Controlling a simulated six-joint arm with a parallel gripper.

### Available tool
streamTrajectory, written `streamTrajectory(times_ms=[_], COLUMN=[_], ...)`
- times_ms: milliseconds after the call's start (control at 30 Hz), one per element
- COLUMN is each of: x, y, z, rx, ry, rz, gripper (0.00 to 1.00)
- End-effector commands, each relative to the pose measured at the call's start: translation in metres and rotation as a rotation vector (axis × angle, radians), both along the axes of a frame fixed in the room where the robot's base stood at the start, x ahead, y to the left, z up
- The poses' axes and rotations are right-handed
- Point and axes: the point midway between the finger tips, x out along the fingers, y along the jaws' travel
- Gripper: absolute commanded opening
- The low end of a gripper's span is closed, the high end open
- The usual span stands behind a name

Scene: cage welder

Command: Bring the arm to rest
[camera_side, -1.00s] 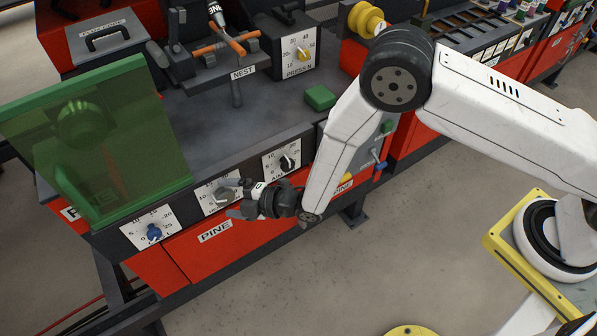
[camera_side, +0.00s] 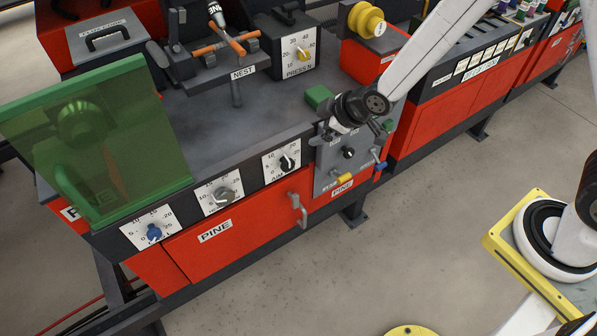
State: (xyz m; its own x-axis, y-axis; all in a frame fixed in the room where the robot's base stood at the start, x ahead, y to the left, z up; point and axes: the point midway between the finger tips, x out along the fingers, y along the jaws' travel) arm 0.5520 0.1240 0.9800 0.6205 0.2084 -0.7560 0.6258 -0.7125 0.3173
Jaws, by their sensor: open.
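My gripper (camera_side: 338,127) is small in the side view, at the right end of the bench, above the grey switch panel (camera_side: 345,172). Its black wrist hides part of the panel's top edge. The jaws are open, and nothing shows between them. The green block (camera_side: 319,96) on the bench top is just left of the wrist; I cannot tell whether they touch. My white arm rises from the wrist to the upper right and leaves the picture at the top.
Three dials, with a blue (camera_side: 154,232), a grey (camera_side: 223,196) and a black knob (camera_side: 286,163), line the bench front. A green see-through screen (camera_side: 95,145) stands at left. A yellow spool (camera_side: 367,20) is behind the wrist.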

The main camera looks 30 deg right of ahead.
Motion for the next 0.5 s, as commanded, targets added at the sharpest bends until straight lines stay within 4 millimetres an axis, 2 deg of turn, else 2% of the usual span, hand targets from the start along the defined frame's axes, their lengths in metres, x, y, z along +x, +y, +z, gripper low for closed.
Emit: streamTrajectory(times_ms=[33, 200, 500], x=[-0.007, -0.038, -0.109], y=[-0.013, -0.052, -0.103], z=[0.007, 0.023, 0.045], rx=[0.009, 0.041, 0.11], ry=[0.031, 0.16, 0.373], rz=[-0.054, -0.238, -0.565], gripper=[1.0, 1.0, 1.0])
